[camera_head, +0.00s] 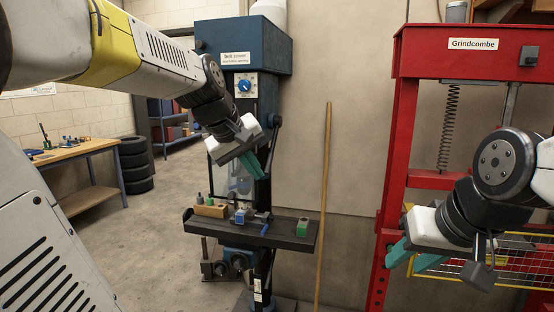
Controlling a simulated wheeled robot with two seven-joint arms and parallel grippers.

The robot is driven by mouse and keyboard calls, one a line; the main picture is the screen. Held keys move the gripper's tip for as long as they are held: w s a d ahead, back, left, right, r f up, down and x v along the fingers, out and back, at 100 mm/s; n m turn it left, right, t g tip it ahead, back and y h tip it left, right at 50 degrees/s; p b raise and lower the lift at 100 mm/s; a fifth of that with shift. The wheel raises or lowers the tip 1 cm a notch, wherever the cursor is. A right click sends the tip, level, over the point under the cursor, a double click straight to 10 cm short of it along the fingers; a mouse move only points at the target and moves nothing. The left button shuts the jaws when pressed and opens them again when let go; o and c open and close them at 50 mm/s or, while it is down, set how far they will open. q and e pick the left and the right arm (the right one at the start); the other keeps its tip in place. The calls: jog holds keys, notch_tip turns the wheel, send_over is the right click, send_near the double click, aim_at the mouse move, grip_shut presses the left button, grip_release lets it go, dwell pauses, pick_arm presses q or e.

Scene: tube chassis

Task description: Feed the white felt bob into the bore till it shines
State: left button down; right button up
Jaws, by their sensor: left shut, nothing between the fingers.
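My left gripper (253,168) has teal fingers, closed and empty, in front of the blue drill press (243,50), above its dark table (279,236). On that table, a blue block (243,215) sits near the middle, with a wooden block (211,210) to its left. I cannot make out a white felt bob or a bore; the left gripper and arm hide the area around the press spindle. My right gripper (411,257) is at the right, in front of the red press frame, its teal fingers apart with nothing seen between them.
A green block (302,229) sits at the table's right end. A wooden pole (325,190) leans on the wall beside it. The red Grindcombe press (400,130) stands at right.

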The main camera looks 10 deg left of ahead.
pick_arm(q)
jog(key=w+a+r+n, duration=0.2)
jog(key=w+a+n, duration=0.15)
jog(key=w, duration=0.75)
jog(key=n+t, duration=0.2)
jog(key=n, duration=0.4)
send_near(268, 162)
jog(key=shift+n, duration=0.25)
jog(key=x, duration=0.7)
jog(key=shift+a, duration=0.1)
jog(key=shift+w+f, duration=0.85)
jog(key=shift+f, duration=0.3)
